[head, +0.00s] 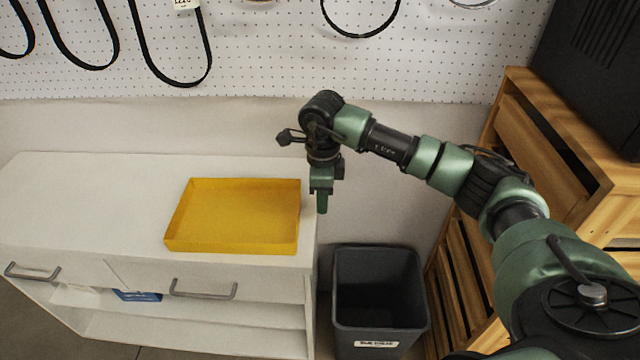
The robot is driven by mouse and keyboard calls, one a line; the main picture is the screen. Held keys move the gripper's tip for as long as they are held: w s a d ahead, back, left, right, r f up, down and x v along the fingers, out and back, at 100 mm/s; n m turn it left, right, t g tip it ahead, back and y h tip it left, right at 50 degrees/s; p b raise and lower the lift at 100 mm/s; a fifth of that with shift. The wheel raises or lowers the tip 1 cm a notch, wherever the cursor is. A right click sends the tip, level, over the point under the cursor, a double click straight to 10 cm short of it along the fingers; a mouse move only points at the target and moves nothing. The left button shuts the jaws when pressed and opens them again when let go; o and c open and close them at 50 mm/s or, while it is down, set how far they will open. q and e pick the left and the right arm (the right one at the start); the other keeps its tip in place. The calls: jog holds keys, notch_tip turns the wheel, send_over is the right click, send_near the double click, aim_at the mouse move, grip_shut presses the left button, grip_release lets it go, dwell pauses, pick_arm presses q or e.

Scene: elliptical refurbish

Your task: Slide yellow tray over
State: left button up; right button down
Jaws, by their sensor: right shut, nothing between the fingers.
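The yellow tray (235,247) is a shallow, empty rectangular tray. It lies flat on the white cabinet top (90,200), near its right end and close to the front edge. My right gripper (322,207) points down just right of the tray, around the cabinet's right edge. Its fingers are shut with nothing between them. A small gap shows between the fingers and the tray's right wall; whether they touch is hard to tell from this angle. My left gripper is not in view.
A dark grey bin (378,300) stands on the floor right of the cabinet. A wooden slatted unit (540,160) stands at the right. A pegboard (270,60) with hanging belts is behind. The cabinet top left of the tray is clear.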

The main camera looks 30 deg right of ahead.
jog(key=a+f, duration=0.1)
jog(key=w+a+f+p, duration=0.1)
jog(key=f, duration=0.1)
jog(key=shift+w+a+p, duration=0.25)
jog(key=shift+w+p, duration=0.05)
jog(key=shift+w+a, duration=0.3)
jog(key=shift+a, duration=0.15)
jog(key=shift+f, duration=0.1)
